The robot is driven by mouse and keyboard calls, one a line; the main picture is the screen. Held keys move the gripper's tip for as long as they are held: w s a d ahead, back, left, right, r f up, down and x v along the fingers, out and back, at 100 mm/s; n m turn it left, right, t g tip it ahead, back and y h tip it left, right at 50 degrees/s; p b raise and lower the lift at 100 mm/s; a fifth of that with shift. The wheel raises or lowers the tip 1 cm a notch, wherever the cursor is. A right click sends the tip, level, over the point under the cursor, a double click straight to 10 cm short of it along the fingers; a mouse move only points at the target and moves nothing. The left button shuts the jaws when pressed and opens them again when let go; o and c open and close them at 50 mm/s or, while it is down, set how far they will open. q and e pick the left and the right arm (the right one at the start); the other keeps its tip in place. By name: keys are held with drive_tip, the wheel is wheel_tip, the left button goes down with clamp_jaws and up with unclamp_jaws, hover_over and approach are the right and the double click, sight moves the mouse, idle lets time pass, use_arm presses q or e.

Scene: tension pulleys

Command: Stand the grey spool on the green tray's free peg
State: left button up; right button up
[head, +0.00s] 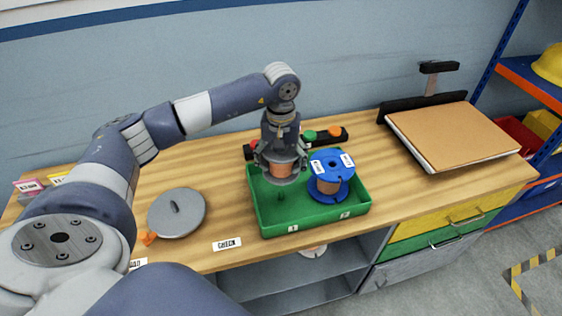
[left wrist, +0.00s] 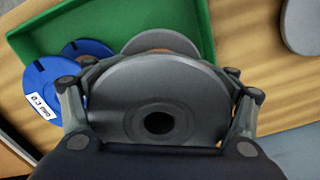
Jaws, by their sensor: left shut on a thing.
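The grey spool (head: 282,171), with grey flanges and copper-coloured wire, is held upright in my left gripper (head: 280,164) over the back left part of the green tray (head: 300,229). In the left wrist view the fingers close on both sides of the grey spool (left wrist: 150,85), and its dark centre hole faces the camera. My right gripper is out of view.
A round grey lid-like disc (head: 177,212) lies left of the tray. A dark bar with coloured knobs (head: 322,135) lies behind the tray. A large brown-topped board (head: 455,132) is at the right. The GREEN label (head: 227,244) is at the front edge.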

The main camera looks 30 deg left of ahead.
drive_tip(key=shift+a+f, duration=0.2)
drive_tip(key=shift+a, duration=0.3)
use_arm(q)
drive_tip(key=shift+f+b, duration=0.1)
drive_tip(key=shift+b, duration=0.2)
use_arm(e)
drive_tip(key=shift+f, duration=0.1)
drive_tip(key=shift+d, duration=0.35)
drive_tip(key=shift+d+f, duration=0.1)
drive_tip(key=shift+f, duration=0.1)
use_arm(q)
drive_tip(key=shift+b, duration=0.4)
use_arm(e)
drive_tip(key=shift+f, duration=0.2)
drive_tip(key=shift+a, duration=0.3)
use_arm(q)
drive_tip(key=shift+f, duration=0.15)
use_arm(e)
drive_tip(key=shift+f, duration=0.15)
